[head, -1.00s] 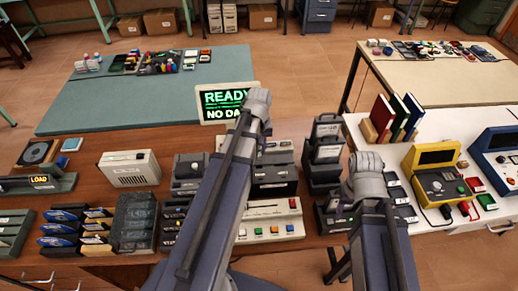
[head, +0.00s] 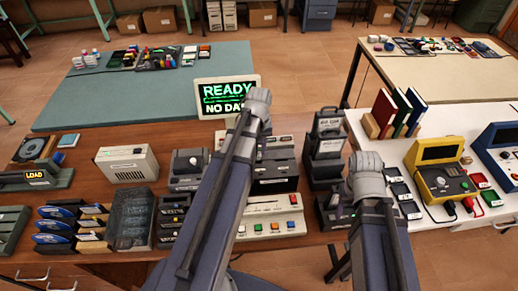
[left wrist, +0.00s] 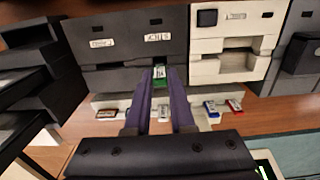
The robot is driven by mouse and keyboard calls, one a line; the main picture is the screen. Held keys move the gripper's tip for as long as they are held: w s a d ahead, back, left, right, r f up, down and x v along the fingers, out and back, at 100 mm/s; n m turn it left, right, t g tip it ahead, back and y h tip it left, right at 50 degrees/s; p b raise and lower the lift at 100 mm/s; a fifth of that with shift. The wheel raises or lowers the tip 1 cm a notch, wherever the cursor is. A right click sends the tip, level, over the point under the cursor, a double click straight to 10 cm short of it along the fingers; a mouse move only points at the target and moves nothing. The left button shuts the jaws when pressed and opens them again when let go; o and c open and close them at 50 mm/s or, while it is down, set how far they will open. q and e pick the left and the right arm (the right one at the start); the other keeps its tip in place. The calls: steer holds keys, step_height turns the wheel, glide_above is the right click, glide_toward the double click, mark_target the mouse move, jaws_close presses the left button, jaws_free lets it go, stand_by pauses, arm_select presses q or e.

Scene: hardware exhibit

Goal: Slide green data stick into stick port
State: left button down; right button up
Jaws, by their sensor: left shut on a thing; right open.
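In the left wrist view, my left gripper (left wrist: 160,82) is shut on the green data stick (left wrist: 160,73), which shows as a small green piece with a white label between the fingertips. The stick is at the front of a dark grey unit (left wrist: 120,52) with two white labels and small dark slots. I cannot tell whether the stick touches the unit or is inside a port. In the head view, the left arm hides this gripper's fingers and the stick. My right gripper (head: 366,178) is open at the right of the table; its fingers are mostly hidden.
A cream unit (left wrist: 229,72) stands right of the dark unit in the left wrist view. A screen (head: 226,94) reads READY and NO DATA.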

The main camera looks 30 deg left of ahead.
mark_target(259, 157)
arm_select(q)
steer(key=shift+f+b, duration=0.7)
stand_by(1.1)
steer(key=shift+f+b, duration=1.15)
steer(key=c, duration=0.7)
jaws_free()
steer(key=shift+r, duration=0.1)
step_height(259, 157, up, 8)
steer(key=p, duration=0.8)
